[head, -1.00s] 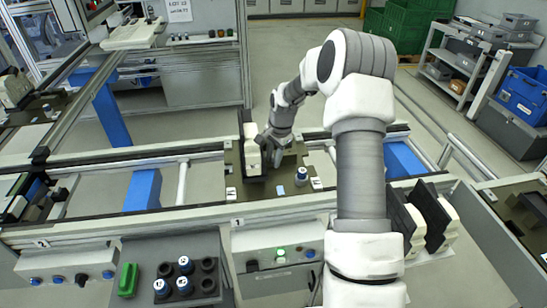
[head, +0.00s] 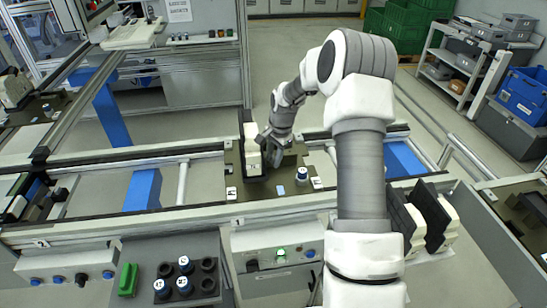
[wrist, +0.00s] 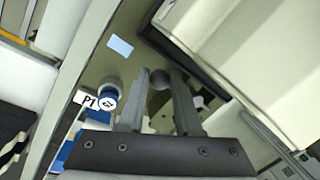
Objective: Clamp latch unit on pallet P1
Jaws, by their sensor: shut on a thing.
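Pallet P1 is the olive plate (head: 262,191) on the line in the head view; its P1 label (wrist: 90,101) shows in the wrist view. In the head view my gripper (head: 270,151) is just right of the block. What the knob joins to is partly hidden.
A blue-and-white cylinder (head: 302,175) stands on the plate, right of the unit. In front are a control box (head: 280,273) with a green light and a tray (head: 195,242) of dark and blue-white cylinders. Pale and black blocks (head: 428,219) stand at right.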

